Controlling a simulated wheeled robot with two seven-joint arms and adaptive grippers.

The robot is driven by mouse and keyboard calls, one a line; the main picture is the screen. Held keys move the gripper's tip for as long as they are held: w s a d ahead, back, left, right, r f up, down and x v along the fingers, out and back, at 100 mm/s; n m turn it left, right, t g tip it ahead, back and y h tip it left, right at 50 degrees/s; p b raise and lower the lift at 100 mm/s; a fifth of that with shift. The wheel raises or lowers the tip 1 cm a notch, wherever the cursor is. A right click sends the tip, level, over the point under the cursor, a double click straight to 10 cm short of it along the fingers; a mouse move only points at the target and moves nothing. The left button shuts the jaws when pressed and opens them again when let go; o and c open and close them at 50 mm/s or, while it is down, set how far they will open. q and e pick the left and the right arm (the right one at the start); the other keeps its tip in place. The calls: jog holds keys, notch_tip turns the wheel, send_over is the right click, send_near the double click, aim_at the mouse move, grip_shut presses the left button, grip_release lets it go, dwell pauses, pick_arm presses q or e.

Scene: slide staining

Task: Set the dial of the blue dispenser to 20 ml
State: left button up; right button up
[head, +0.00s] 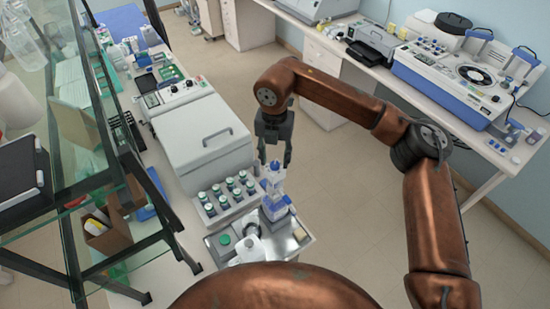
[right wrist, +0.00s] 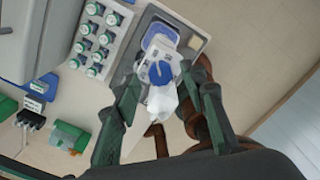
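The blue dispenser (head: 275,197), with a blue and white body and a white top, stands upright on the metal tray at the front end of the left bench. My right gripper (head: 274,162) hangs just above it, fingers pointing down and apart. In the right wrist view the dispenser (right wrist: 160,98) shows its white top and a round blue part between the two spread fingers of the right gripper (right wrist: 167,84). I cannot tell whether either finger touches it. The dial's markings are too small to read. My left gripper is in neither view.
The metal tray (head: 299,234) also holds a white bottle (head: 247,250). A rack of several green-capped bottles (head: 228,194) stands close behind, beside a grey box-shaped machine (head: 205,140). Glass shelving (head: 90,130) is at left. The floor right of the tray is clear.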

jog(key=shift+f, duration=0.65)
grip_shut()
